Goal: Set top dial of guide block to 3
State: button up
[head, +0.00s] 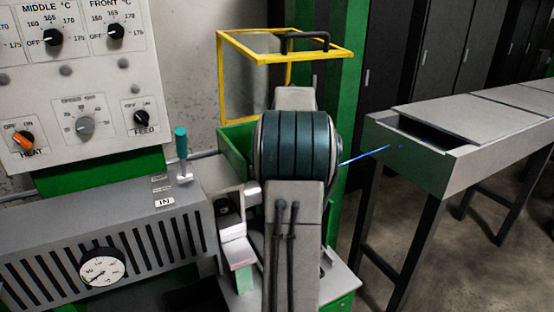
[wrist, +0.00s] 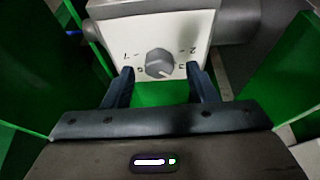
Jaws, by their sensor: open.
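The dial (wrist: 158,62) is a round grey knob on the pale front face of the guide block (wrist: 112,35) in the wrist view. Small numerals ring it, with a 2 at its upper right; the others are small and partly unclear. A light mark shows on the knob's lower right, but the exact setting is hard to read. My gripper (wrist: 160,71) is open, one finger on each side below the dial, with visible gaps to the knob. Whether the fingertips touch the face is unclear. In the head view my arm hides the dial and my gripper.
A green panel (wrist: 38,70) stands close on the left of my gripper in the wrist view. In the head view, a yellow-framed guard (head: 222,80) rises behind my arm, a control panel (head: 80,85) stands left, and a blue cable (head: 365,157) runs to a grey trough (head: 470,140).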

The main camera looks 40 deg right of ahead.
jog(key=v, duration=0.6)
jog(key=shift+r, duration=0.1)
jog(key=shift+s+a, duration=0.1)
dwell(0.4)
